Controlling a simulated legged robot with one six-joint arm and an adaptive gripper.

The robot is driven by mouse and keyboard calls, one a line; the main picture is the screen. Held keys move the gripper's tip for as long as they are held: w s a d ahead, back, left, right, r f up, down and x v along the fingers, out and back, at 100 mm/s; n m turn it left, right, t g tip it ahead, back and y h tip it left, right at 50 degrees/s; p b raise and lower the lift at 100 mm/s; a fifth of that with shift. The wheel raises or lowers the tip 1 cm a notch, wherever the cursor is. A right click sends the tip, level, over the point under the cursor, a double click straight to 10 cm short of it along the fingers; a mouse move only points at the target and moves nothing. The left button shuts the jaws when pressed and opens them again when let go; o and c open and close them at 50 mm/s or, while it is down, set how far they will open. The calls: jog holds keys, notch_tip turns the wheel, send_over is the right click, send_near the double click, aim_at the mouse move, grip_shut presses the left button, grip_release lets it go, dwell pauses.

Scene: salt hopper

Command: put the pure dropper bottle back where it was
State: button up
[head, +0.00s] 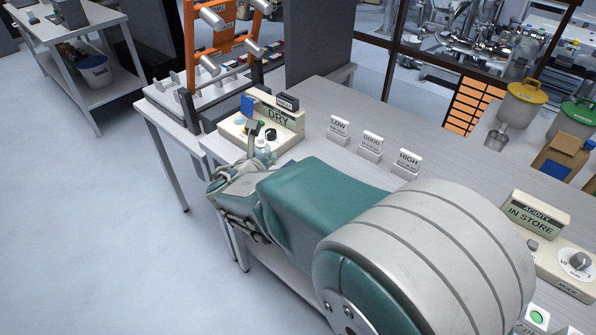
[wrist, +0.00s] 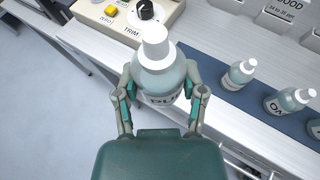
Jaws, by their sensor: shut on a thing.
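In the wrist view, a pale blue-grey dropper bottle (wrist: 160,83) with a white cap stands between my gripper's fingers (wrist: 161,92), which are shut on it. The visible part of its label reads "PU". In the head view, its white top and body (head: 263,149) show just beyond my gripper (head: 240,178), in front of the DRY meter. Two similar bottles, a smaller-looking one (wrist: 239,74) and one with a partly read label (wrist: 285,102), stand on a dark blue mat (wrist: 226,95) at the right of the wrist view. My arm hides that mat in the head view.
The DRY meter (head: 284,121) has a TRIM knob (wrist: 146,11) and a yellow button (wrist: 111,11) close to the held bottle. Cards LOW (head: 339,126), GOOD (head: 371,142) and HIGH (head: 408,161) stand along the bench. An orange rack (head: 222,32) stands behind the meter. The bench's front edge is near my gripper.

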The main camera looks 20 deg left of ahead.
jog(key=w+d+f, duration=0.1)
jog(key=w+f, duration=0.1)
jog(key=w, duration=0.1)
jog(key=w+d+f, duration=0.1)
jog(key=w+f, duration=0.1)
jog(key=w, duration=0.1)
jog(key=w+d+f, duration=0.1)
jog(key=w+f, duration=0.1)
jog(key=w, duration=0.1)
jog(key=shift+w+d, duration=0.2)
jog(key=f, duration=0.1)
jog(key=w+a+f, duration=0.1)
jog(key=f, duration=0.3)
jog(key=shift+w+a, duration=0.35)
jog(key=shift+a, duration=0.05)
jog(key=shift+d+f, duration=0.2)
jog(key=shift+f, duration=0.05)
jog(key=shift+d+r, duration=0.1)
jog(key=shift+d, duration=0.4)
jog(key=o, duration=1)
jog(key=shift+a+f, duration=0.2)
jog(key=shift+c, duration=0.2)
jog(key=shift+o, duration=0.9)
jog(key=shift+a, duration=0.3)
